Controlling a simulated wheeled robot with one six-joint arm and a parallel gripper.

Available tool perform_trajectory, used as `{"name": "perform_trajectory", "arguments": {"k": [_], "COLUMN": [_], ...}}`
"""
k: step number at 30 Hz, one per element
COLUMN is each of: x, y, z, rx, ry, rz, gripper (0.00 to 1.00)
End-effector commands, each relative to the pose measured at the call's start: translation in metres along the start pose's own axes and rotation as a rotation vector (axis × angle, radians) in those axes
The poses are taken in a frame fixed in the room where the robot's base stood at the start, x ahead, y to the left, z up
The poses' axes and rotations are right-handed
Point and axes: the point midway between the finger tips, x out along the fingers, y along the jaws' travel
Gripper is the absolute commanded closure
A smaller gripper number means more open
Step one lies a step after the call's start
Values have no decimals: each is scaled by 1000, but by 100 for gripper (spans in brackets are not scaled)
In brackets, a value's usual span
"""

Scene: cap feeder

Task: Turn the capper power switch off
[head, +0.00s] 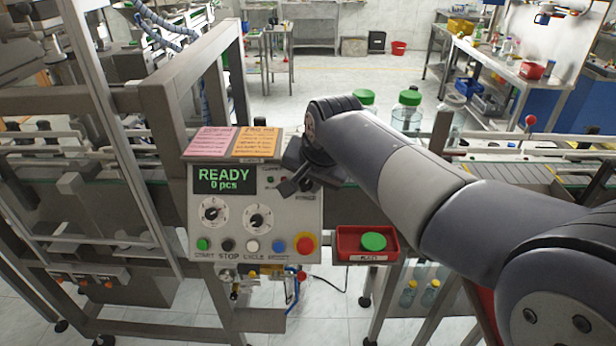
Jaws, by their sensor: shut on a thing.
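The control panel (228,232) stands in the middle of the head view. Its display (224,180) reads READY, 0 pcs. My gripper (294,187) is at the panel's upper right part, with its fingers against or just in front of the face. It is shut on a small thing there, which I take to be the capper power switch. The fingers and wrist hide the switch, so its position cannot be read. Small labels and a lamp (270,180) show just left of the fingers.
The panel carries two dials (257,218), a row of buttons and a red emergency stop (305,244). Pink (212,140) and orange (256,142) notes lie above it. A red tray (345,246) with a green cap (373,241) is at right. Green-capped jars (408,112) stand behind my arm.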

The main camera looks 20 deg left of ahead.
Motion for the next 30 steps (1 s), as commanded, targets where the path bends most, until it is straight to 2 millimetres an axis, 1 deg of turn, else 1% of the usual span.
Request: {"name": "perform_trajectory", "arguments": {"k": [3, 21, 30], "x": [-4, -1, 1], "y": [-3, -7, -8], "z": [-1, 1, 2], "rx": [-77, -562, -738], "ry": [-1, 1, 2], "rz": [42, 304, 399], "gripper": [97, 97, 97]}}
